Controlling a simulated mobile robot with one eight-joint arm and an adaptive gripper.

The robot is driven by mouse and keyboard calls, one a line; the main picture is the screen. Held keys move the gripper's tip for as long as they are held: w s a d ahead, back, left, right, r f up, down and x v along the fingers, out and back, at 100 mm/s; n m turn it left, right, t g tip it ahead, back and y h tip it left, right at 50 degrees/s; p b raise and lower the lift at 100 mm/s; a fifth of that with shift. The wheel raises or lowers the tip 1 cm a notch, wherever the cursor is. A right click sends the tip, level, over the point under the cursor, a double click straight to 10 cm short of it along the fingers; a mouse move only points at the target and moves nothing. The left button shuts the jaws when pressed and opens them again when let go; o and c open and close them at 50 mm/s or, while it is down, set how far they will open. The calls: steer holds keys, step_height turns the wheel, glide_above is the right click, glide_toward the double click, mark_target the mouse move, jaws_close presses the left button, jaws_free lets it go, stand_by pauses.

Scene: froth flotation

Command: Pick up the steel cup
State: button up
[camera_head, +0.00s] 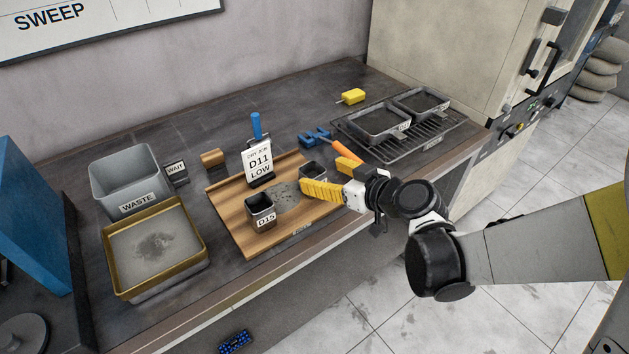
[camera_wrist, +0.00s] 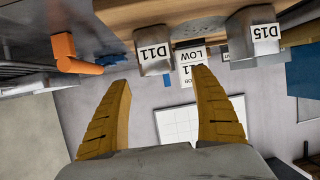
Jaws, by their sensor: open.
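Two small square steel cups stand on a wooden board (camera_head: 237,218). The cup labelled D15 (camera_head: 261,210) is near the board's front left; it is also at upper right in the wrist view (camera_wrist: 240,48). The cup labelled D11 (camera_head: 313,169) is partly hidden behind my yellow fingers in the head view. In the wrist view, which is upside down, the D11 cup (camera_wrist: 152,66) sits ahead of the gap between my fingertips. My gripper (camera_head: 304,187) is open and empty, also seen in the wrist view (camera_wrist: 162,78), pointing left at the board. I see no contact with either cup.
A card reading D11 LOW (camera_head: 259,161) stands at the board's back. An orange-handled tool (camera_head: 347,163) and blue item (camera_head: 314,137) lie behind my gripper. A rack (camera_head: 430,140) holds two trays at right. A waste bin (camera_head: 127,177) and brass-rimmed tray (camera_head: 154,285) stand left.

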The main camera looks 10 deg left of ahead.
mark_target(306, 169)
steer(key=b+x, duration=0.1)
steer(key=x, duration=0.1)
steer(key=f+b+x, duration=0.1)
steer(key=x, duration=0.1)
steer(key=shift+w+f, duration=0.1)
steer(key=shift+w+a, duration=0.2)
steer(key=shift+a, duration=0.05)
steer(key=c, duration=1.3)
